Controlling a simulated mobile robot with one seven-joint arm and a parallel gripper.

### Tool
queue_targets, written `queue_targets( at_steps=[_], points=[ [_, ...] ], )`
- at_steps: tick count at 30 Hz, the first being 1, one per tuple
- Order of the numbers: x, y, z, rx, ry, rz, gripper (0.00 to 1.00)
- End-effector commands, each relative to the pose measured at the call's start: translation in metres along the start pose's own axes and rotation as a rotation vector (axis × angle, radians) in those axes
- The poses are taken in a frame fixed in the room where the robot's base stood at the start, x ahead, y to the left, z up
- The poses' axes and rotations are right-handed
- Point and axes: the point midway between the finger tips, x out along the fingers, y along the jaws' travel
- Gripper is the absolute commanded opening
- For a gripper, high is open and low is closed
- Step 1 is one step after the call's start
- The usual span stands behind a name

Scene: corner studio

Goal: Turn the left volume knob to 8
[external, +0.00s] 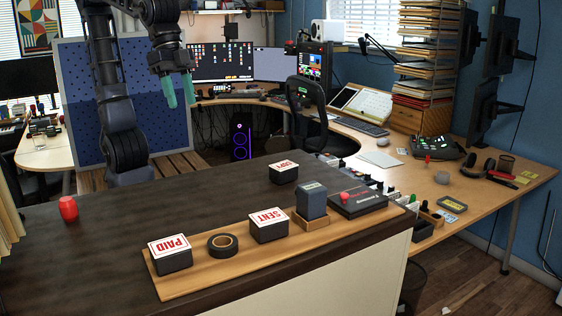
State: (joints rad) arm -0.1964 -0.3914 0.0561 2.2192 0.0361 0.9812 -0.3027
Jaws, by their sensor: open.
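I cannot make out a left volume knob or its number marks in the external view. A dark console with green lights (437,147) sits on the right wing of the desk, but its controls are too small to tell apart. My gripper (181,105) hangs at the upper left with its teal fingers pointing down. The fingers are apart with nothing between them. It is in the air beyond the dark counter, far from the console and touching nothing visible.
A dark counter (110,235) fills the front. On it are a red canister (68,209), a wooden tray (205,277) with stamp blocks and tape (222,244). Beyond stand an office chair (316,120), monitors (222,62) and a tall paper rack (428,50).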

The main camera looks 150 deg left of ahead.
Motion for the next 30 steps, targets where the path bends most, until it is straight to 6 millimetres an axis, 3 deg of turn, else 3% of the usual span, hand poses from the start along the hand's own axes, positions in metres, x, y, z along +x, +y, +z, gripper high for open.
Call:
queue_targets(
  at_steps=[3, 14, 23, 30],
  points=[
    [0.008, -0.015, -0.043, -0.111, -0.009, -0.03, 0.46],
    [0.044, -0.08, -0.159, -0.444, -0.019, -0.122, 0.46],
    [0.089, -0.161, -0.24, -0.715, -0.017, -0.21, 0.46],
    [0.132, -0.241, -0.291, -0.927, -0.007, -0.285, 0.46]
  ],
)
